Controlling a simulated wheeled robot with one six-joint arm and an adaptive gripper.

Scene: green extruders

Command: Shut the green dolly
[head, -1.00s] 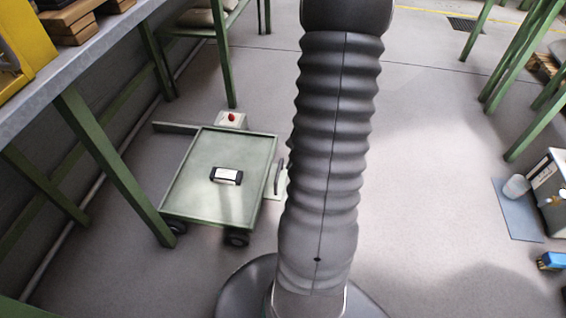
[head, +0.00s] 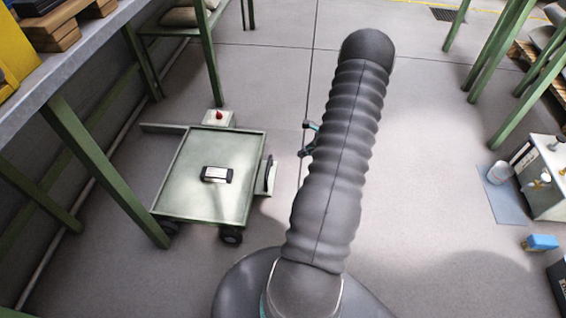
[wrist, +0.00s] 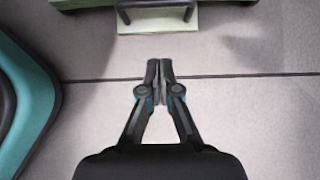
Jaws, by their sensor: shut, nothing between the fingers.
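The green dolly (head: 205,195) stands on the floor left of my arm in the head view. A pale drawer (head: 262,187) with a dark upright handle (head: 270,176) sticks out from its right side. The wrist view shows the drawer's pale front (wrist: 185,20) and its dark handle (wrist: 157,8) at the top edge, with a strip of green dolly (wrist: 80,4) behind. My gripper (wrist: 160,64) is shut and empty, below and apart from the handle in that view. In the head view, part of my gripper (head: 306,139) shows right of the drawer; my arm hides the rest.
A black-and-white device (head: 216,174) lies on the dolly's top. A pale box with a red button (head: 219,118) sits at its back edge. A green-legged workbench (head: 85,150) stands close on the left. A blue mat (head: 503,205) lies far right. The floor right of the dolly is clear.

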